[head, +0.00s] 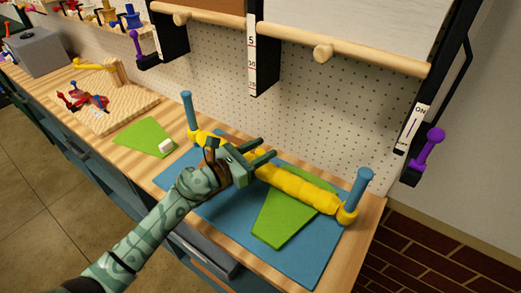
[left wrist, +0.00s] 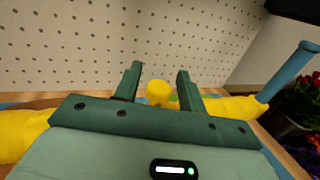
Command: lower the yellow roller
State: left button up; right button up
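The yellow roller (head: 297,187) is a long, lumpy yellow bar. It lies across the blue mat (head: 312,262) and a green sheet (head: 275,224), with an upright blue handle at each end. My left gripper (head: 268,152) is over the roller's middle, its fingers pointing toward the pegboard wall, and hides part of the bar. In the left wrist view the two fingers (left wrist: 157,88) are apart. A round yellow knob shows between them with gaps on both sides; I cannot tell whether it touches. The roller (left wrist: 228,107) also shows behind the gripper there. My right gripper is not in view.
A wooden board (head: 112,112) with red and blue pieces stands at the left. A wooden rail (head: 370,59) and black brackets hang above the bench. The bench's right end is near the roller.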

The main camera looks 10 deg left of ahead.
pick_arm(q)
jog(key=shift+s+a, duration=0.1)
jog(key=b+v, duration=0.2)
jog(key=v, duration=1.4)
